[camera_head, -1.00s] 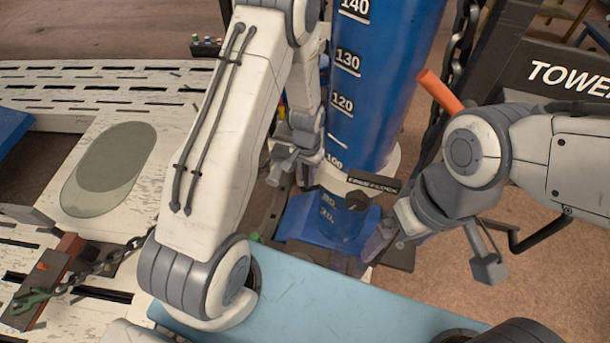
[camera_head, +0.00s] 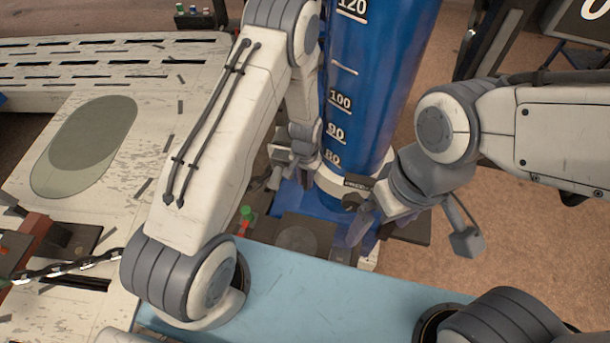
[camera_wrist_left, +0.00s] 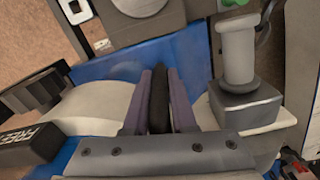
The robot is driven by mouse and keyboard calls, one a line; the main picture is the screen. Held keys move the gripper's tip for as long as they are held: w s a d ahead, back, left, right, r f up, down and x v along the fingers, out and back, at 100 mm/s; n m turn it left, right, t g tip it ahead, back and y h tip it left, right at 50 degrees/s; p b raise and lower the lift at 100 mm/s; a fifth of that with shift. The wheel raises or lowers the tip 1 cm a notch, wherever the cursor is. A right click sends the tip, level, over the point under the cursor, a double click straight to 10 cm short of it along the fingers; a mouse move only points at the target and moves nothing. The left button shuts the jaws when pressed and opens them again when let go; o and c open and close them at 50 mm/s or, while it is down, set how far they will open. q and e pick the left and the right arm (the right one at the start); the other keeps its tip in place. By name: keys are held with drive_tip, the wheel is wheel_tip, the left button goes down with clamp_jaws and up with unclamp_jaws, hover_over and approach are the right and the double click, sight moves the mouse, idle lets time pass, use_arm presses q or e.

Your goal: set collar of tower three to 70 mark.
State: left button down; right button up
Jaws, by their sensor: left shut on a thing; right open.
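The tower's blue column (camera_head: 362,110) carries white marks; 120, 100, 90 and 80 are readable. Its white collar (camera_head: 335,187) sits just below the 80; the 70 does not show. A black tab (camera_head: 357,181) is on the collar's front, and its label reads in part "FREE" in the left wrist view (camera_wrist_left: 38,140). My left gripper (camera_head: 278,176) is at the collar's left side. In the left wrist view its purple fingers (camera_wrist_left: 160,102) are shut on a black grip between them, beside the white collar. My right gripper (camera_head: 362,218) is open at the collar's front right, close below the tab.
A grey post on a block (camera_wrist_left: 237,60) stands beside my left fingers. A slotted pale bench (camera_head: 120,75) lies left, with a chain (camera_head: 70,268) near its front. A light blue surface (camera_head: 300,285) lies in front. Brown floor (camera_head: 540,240) is free at right.

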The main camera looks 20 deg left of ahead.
sight(306, 189)
use_arm(q)
wheel_tip(306, 189, down, 6)
drive_tip(key=b, duration=0.2)
drive_tip(key=shift+d+r+b, duration=0.1)
drive_tip(key=shift+r+b, duration=0.15)
drive_tip(key=shift+b, duration=0.15)
drive_tip(key=c, duration=0.8)
unclamp_jaws()
drive_tip(key=shift+d, duration=0.1)
drive_tip(key=shift+o, duration=0.2)
wheel_tip(306, 189, up, 11)
drive_tip(key=shift+f+b, duration=0.2)
drive_tip(key=shift+b, duration=0.1)
